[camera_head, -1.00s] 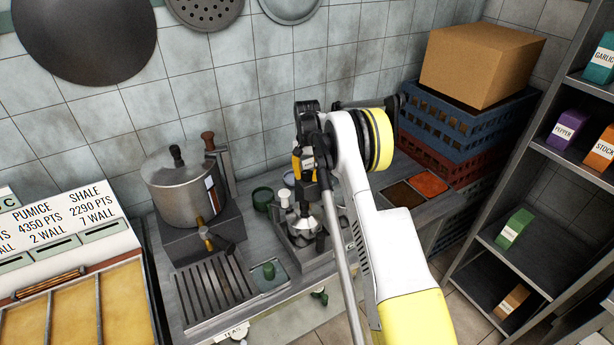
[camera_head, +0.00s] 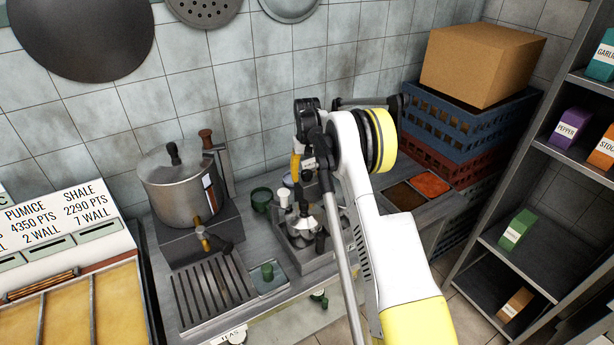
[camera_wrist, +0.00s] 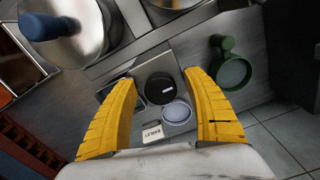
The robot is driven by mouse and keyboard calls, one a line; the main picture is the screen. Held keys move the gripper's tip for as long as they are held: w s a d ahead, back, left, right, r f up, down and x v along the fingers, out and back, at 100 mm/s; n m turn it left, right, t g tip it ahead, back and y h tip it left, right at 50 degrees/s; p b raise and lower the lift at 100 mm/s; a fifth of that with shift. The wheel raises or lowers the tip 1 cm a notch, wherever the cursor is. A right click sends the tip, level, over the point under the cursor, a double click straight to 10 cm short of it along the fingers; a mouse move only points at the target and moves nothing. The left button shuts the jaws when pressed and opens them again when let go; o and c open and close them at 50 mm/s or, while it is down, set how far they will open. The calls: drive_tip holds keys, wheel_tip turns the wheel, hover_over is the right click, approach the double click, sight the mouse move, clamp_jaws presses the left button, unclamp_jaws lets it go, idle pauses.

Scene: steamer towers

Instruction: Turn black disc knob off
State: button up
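A round black disc (camera_wrist: 160,88) shows in the wrist view between my finger tips, with a small pale mark on its face. It looks like the black disc knob; its turn position is too small to read. A pale round disc (camera_wrist: 177,112) lies right below it, and a small white label (camera_wrist: 153,132) is near that. My gripper (camera_wrist: 160,80) is open, with one yellow finger on each side of the black disc. I cannot tell whether they touch it. In the head view my gripper (camera_head: 298,165) is partly hidden by my arm, above the counter by the wall.
A steel pot (camera_head: 180,190) stands on a block at left. A moka-like steel pot (camera_head: 303,228) stands near my arm. A green cup-like piece (camera_wrist: 235,70) is right of my fingers. Crates (camera_head: 460,125) with a cardboard box (camera_head: 480,62) are at right, beside shelves (camera_head: 540,262).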

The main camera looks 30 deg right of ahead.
sight(307, 173)
wheel_tip(307, 173, up, 12)
idle(0.7)
idle(0.4)
drive_tip(key=s+a+r+n+t+b, duration=0.1)
drive_tip(key=s+a+r+t+b, duration=0.1)
drive_tip(key=s+a+r+b, duration=0.4)
drive_tip(key=s+a+r+t+b, duration=0.2)
drive_tip(key=s+a+r, duration=0.1)
drive_tip(key=s+a, duration=0.65)
drive_tip(key=s+a+f+t+b, duration=0.1)
drive_tip(key=s+a+f+b, duration=0.1)
drive_tip(key=s+f, duration=0.2)
drive_tip(key=s+a+f+n+t+b, duration=0.1)
drive_tip(key=s+f, duration=0.3)
drive_tip(key=s, duration=0.7)
drive_tip(key=s+a+f+t+b, duration=0.1)
drive_tip(key=s+a+f+b, duration=0.2)
drive_tip(key=s+f, duration=0.2)
drive_tip(key=s, duration=0.3)
drive_tip(key=shift+n, duration=0.4)
